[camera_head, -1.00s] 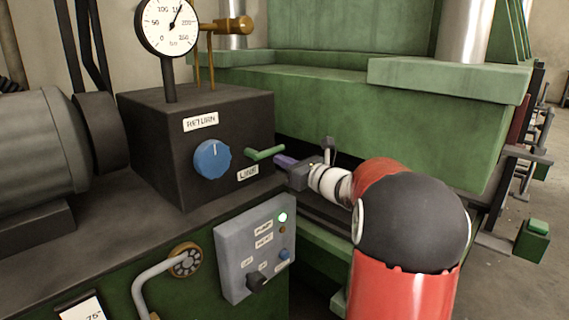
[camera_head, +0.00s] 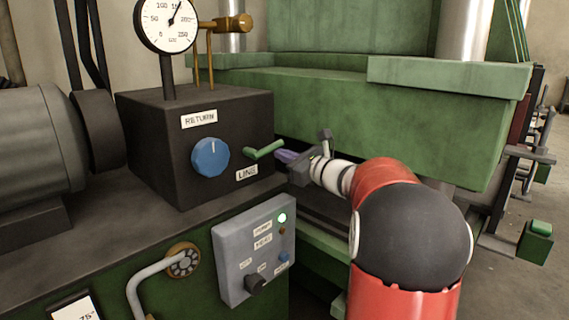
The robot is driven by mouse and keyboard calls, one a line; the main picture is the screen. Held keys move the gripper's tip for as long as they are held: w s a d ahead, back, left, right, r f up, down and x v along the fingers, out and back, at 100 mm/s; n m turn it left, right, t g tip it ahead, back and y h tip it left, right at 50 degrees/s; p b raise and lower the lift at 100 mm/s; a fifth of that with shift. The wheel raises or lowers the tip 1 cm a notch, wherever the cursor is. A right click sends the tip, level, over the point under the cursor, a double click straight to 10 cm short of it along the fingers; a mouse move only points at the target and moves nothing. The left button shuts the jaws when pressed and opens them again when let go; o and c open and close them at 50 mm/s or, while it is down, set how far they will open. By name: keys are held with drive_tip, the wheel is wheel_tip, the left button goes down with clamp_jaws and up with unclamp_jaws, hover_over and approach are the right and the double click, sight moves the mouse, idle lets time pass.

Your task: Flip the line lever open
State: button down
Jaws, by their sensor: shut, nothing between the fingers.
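The line lever is a small green handle (camera_head: 264,150) on the front face of the dark block (camera_head: 150,145), just above the white LINE label (camera_head: 247,173). It sticks out to the right, tilted slightly up. My gripper (camera_head: 284,155) is just right of the lever's free end, with its purple fingers pointing left. The fingers are shut and empty. I cannot tell whether the fingertips touch the lever.
A blue RETURN knob (camera_head: 210,158) is left of the lever. A grey control panel (camera_head: 254,250) with a lit green lamp stands below. A gauge (camera_head: 168,24) rises from the block. A large green press (camera_head: 400,115) stands behind my arm.

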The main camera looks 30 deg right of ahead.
wheel_tip(320, 180, up, 2)
drive_tip(key=n+b, duration=0.4)
drive_tip(key=shift+a+r+n, duration=0.1)
drive_tip(key=shift+n, duration=0.3)
drive_tip(key=s+a+r+n+b, duration=0.1)
drive_tip(key=a+r+n+b, duration=0.2)
drive_tip(key=r+n+b, duration=0.2)
drive_tip(key=n+b, duration=0.3)
drive_tip(key=n, duration=0.2)
drive_tip(key=shift+s+a+g, duration=0.2)
drive_tip(key=shift+a+g, duration=0.15)
drive_tip(key=shift+g, duration=0.05)
drive_tip(key=shift+a, duration=0.1)
